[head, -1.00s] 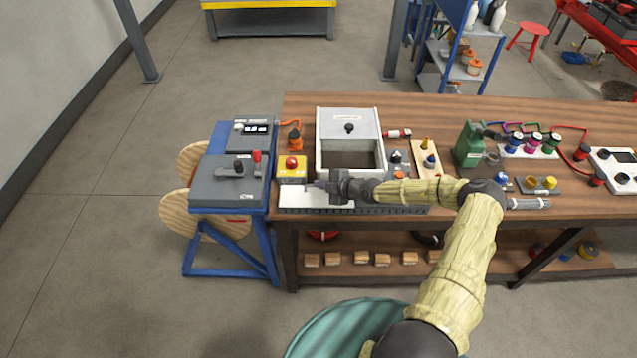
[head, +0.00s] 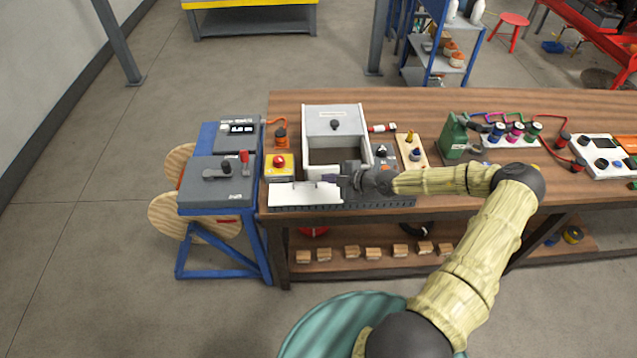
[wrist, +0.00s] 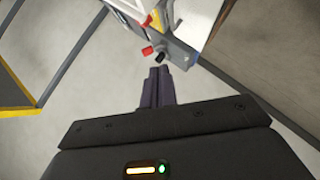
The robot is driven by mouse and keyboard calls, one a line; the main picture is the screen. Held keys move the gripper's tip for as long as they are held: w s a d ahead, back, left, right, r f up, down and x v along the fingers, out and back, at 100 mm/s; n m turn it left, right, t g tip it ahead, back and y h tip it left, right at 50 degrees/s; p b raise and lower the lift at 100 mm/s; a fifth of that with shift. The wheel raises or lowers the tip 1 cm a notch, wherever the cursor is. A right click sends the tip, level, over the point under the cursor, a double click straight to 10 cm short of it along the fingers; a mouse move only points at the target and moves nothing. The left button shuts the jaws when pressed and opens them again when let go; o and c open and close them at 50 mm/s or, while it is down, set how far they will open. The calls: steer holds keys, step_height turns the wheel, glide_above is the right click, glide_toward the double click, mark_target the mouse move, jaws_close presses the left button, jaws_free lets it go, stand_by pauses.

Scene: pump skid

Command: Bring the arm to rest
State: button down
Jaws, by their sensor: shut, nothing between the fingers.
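My arm in its yellowish sleeve reaches left across the front of the wooden workbench (head: 480,225). My gripper (head: 328,178) is shut and empty, pointing left at the front of the grey-white open box (head: 310,140). In the head view it overlaps the white front panel (head: 305,194); I cannot tell the gap between them. In the wrist view, my gripper (wrist: 158,72) shows its two dark fingers together, with nothing between them.
A yellow box with a red button (head: 280,166) stands left of the gripper. A grey lever box (head: 215,180) sits on a blue stand further left. Wooden blocks lie on the lower shelf.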

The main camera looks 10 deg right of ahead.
steer(key=shift+s+d+r, duration=0.3)
steer(key=shift+d+r, duration=0.05)
stand_by(0.3)
steer(key=s+a+r+n+g+h+b, duration=0.15)
steer(key=s+a+n+g, duration=0.35)
steer(key=n, duration=0.8)
steer(key=s+a+r+n+g+h, duration=0.1)
steer(key=s+a+r+n+g, duration=0.15)
steer(key=s+n, duration=0.7)
steer(key=s+d+r+n+h, duration=0.1)
steer(key=s+r+n+h, duration=0.2)
steer(key=n, duration=1.1)
steer(key=s+d+r+n+t+h+b, duration=0.1)
steer(key=s+d+r+n+h, duration=0.1)
steer(key=s+r+n, duration=0.5)
step_height(320, 180, up, 4)
steer(key=n+h, duration=0.1)
steer(key=n, duration=0.7)
steer(key=shift+s+d+b, duration=0.2)
steer(key=shift+s+b, duration=0.1)
